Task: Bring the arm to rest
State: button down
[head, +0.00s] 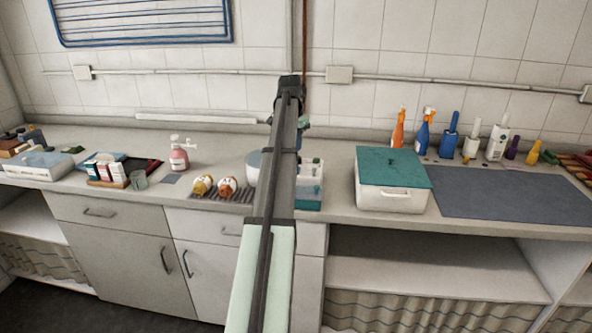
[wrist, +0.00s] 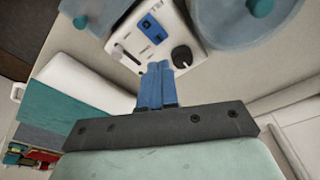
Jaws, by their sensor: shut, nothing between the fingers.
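My gripper (wrist: 157,70) shows in the wrist view with its two blue fingers together and nothing between them. In that view the fingers point toward a white panel (wrist: 128,38) with a blue square and a black knob; the gap between them cannot be judged. In the head view my arm (head: 269,210) reaches up the middle of the picture, over the counter, toward the tiled wall. The fingers cannot be made out clearly there.
A white box with a teal lid (head: 391,168) stands right of my arm, beside a grey mat (head: 510,196). A teal and white container (head: 308,187) is close by my arm. Several bottles line the back right.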

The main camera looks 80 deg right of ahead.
dwell(0.4)
